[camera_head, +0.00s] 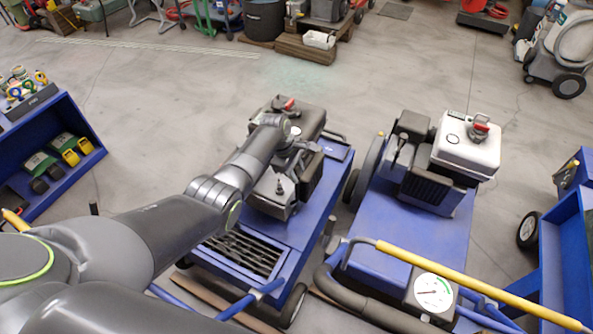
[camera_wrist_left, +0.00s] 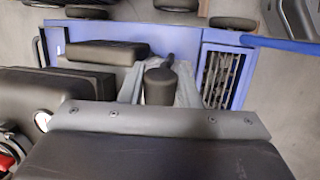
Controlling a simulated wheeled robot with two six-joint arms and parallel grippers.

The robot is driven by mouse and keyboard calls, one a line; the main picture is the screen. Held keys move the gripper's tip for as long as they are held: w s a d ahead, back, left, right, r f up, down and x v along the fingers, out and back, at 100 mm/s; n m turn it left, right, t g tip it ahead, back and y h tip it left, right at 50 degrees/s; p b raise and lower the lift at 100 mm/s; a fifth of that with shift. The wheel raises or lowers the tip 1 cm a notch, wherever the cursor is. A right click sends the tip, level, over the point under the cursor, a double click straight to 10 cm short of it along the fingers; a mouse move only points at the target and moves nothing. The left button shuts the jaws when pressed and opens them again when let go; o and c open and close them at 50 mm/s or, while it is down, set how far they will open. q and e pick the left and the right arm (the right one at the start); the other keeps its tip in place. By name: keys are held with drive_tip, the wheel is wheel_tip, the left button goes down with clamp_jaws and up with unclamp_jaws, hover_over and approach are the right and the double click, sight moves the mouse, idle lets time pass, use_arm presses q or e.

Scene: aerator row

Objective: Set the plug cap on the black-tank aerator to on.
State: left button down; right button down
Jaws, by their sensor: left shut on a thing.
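The black-tank aerator (camera_head: 318,220) is the left of two blue machines in the head view. Its black tank (camera_head: 313,117) has a red-handled cap on top. My left gripper (camera_head: 289,163) is lowered over its engine, beside the tank, and my arm hides part of it. In the left wrist view the plug cap (camera_wrist_left: 160,86), a stubby black cylinder with a dark lead behind it, sits between the grey fingers, which are shut on it. Whether it sits over the spark plug cannot be told. A dark pointed part (camera_head: 280,187) shows on the grey engine body. My right gripper is out of view.
A white-tank aerator (camera_head: 467,148) stands close on the right, with a yellow-gripped handle (camera_head: 470,280) in front. A blue shelf (camera_head: 68,140) is at the left, and another blue unit (camera_head: 570,240) at the right. Open floor lies behind the machines.

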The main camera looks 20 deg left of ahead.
use_arm(q)
drive_tip(key=c, duration=1.1)
unclamp_jaws()
drive_tip(key=shift+r, duration=0.1)
drive_tip(key=shift+a+r, duration=0.1)
drive_tip(key=shift+r, duration=0.1)
drive_tip(key=p+v, duration=0.3)
drive_tip(key=v, duration=1.3)
drive_tip(key=shift+r+p, duration=0.35)
drive_tip(key=shift+p, duration=0.05)
drive_tip(key=shift+s+a, duration=0.1)
drive_tip(key=shift+a, duration=0.05)
